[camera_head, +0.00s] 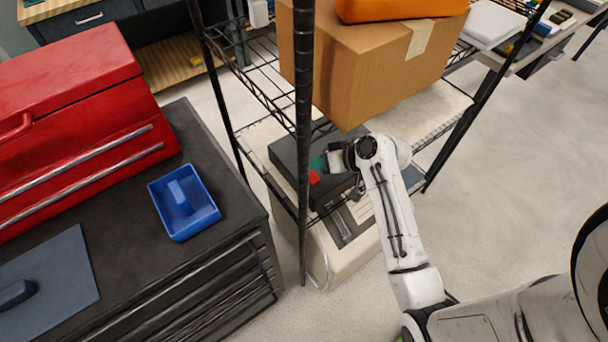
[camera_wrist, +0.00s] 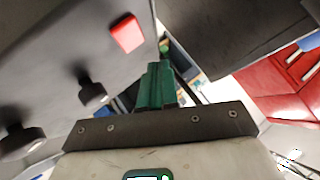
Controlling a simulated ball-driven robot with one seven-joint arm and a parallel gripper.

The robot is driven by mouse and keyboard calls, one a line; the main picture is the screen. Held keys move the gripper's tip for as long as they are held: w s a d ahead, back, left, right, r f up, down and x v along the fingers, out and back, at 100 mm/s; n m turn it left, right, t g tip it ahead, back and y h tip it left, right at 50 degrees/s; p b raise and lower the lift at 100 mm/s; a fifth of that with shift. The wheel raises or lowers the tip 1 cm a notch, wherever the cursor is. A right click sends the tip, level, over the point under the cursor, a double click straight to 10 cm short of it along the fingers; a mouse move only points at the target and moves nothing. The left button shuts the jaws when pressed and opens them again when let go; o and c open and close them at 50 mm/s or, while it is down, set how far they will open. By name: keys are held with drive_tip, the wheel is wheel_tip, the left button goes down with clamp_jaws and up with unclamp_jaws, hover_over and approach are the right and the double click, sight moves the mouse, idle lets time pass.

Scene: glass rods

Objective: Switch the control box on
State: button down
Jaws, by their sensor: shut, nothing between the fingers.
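The control box (camera_head: 288,152) is a dark grey box on the wire shelf unit, below the cardboard box. A red switch (camera_head: 314,177) shows on its front, partly behind my gripper. In the wrist view the red switch (camera_wrist: 127,33) sits on the grey front panel (camera_wrist: 60,50), near two black knobs (camera_wrist: 93,92). My gripper (camera_head: 320,163) is at the front of the box, its green fingers shut and empty. In the wrist view the fingertips (camera_wrist: 158,66) appear beside and below the switch, apart from it in the picture. Whether they touch the panel I cannot tell.
A dark shelf post (camera_head: 304,120) stands just left of my gripper. The cardboard box (camera_head: 365,65) is above it. A beige machine (camera_head: 345,255) stands below. A black cabinet (camera_head: 240,205) with a blue tray (camera_head: 205,222) and red toolbox (camera_head: 70,110) is at left. Floor at right is clear.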

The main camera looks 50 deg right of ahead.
drive_tip(key=shift+s+f+b, duration=0.15)
drive_tip(key=shift+f+b, duration=0.2)
drive_tip(key=shift+f, duration=0.25)
drive_tip(key=shift+w+f, duration=0.15)
drive_tip(key=shift+w, duration=0.1)
drive_tip(key=shift+s, duration=0.1)
idle(1.3)
drive_tip(key=shift+f, duration=0.4)
drive_tip(key=shift+f+b, duration=0.3)
drive_tip(key=shift+b, duration=0.05)
idle(0.4)
drive_tip(key=shift+r, duration=0.1)
drive_tip(key=shift+r+p, duration=0.65)
drive_tip(key=shift+p, duration=0.2)
